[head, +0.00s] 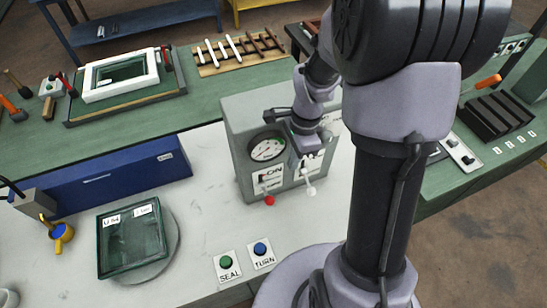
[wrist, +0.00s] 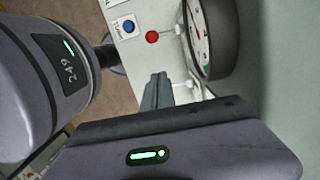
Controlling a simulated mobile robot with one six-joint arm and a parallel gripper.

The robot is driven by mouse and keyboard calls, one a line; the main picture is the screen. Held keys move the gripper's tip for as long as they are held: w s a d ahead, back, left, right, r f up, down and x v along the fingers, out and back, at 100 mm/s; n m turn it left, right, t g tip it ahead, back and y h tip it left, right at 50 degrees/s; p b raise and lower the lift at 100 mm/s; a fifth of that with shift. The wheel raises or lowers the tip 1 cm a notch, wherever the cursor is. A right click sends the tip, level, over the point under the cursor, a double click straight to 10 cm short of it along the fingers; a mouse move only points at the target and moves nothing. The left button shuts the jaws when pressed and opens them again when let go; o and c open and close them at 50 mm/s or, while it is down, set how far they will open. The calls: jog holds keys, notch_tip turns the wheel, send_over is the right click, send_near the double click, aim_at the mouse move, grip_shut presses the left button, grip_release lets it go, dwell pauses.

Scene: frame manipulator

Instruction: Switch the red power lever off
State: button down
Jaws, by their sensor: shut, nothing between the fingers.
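The red power lever (head: 269,200) is on the front of a grey box (head: 235,125), with its red knob hanging low, below the "ON" label (head: 270,176). In the wrist view its red knob (wrist: 152,37) shows beyond my fingers, beside the gauge (wrist: 201,35). My gripper (head: 297,164) is in front of the box, right of the gauge and above the red knob. It is shut and empty in the wrist view (wrist: 158,76), with a gap between fingertips and knob. My arm hides part of the box's right side.
A second lever with a white knob (head: 311,190) is right of the red one, close to my gripper. Green (head: 226,262) and blue (head: 260,248) buttons stand on the table in front. A glass-topped box (head: 130,240) is at left.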

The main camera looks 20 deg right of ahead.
jog(key=b, duration=0.2)
send_near(269, 200)
jog(key=d+f, duration=0.5)
jog(key=a, duration=0.1)
jog(key=a+f, duration=0.1)
jog(key=a, duration=0.1)
jog(key=shift+w+a+f, duration=0.1)
jog(key=shift+w+f, duration=0.15)
jog(key=shift+f, duration=0.15)
